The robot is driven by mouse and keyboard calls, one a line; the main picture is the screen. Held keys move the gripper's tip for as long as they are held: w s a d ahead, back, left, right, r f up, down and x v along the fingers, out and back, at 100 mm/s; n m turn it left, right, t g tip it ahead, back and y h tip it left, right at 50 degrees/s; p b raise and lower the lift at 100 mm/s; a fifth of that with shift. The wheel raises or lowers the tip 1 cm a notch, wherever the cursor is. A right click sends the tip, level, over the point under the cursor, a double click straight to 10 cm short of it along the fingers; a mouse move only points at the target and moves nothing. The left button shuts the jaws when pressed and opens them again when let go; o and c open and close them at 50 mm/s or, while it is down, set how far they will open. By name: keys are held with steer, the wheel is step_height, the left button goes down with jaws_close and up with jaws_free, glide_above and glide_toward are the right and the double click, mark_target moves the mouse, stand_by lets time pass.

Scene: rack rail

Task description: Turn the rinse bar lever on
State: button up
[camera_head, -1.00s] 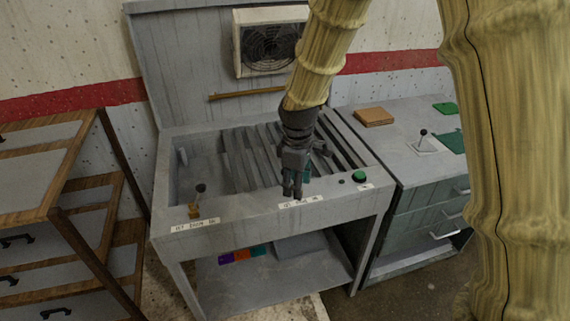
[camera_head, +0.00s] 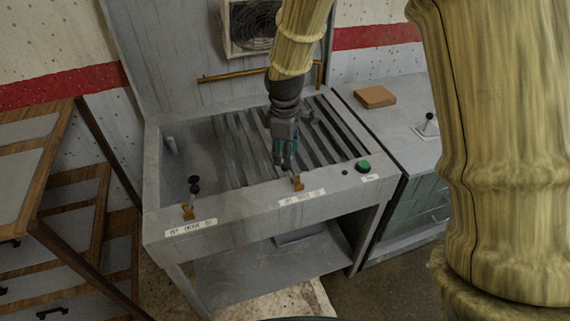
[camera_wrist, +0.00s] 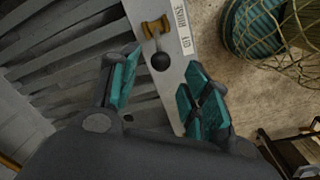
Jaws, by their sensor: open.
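The rinse lever has a brass base (camera_head: 297,184) on the front rim of the grey rack station, behind a label with off and on ends. In the wrist view its label (camera_wrist: 183,30) reads "OFF RINSE", and its black ball knob (camera_wrist: 159,62) points into the space between my fingers. My gripper (camera_head: 284,163) is open just above and behind the brass base, and hides most of the lever in the head view. In the wrist view my gripper's teal pads (camera_wrist: 162,88) stand apart on either side, with nothing held.
A similar drain lever (camera_head: 194,186) stands on the rim to the left. A green button (camera_head: 363,167) is to the right. A counter with a wooden block (camera_head: 375,97) adjoins right.

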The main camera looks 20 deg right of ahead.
mark_target(291, 174)
steer(key=shift+f+p, duration=0.8)
steer(key=shift+f, duration=2.45)
steer(key=shift+w, duration=0.1)
jaws_close()
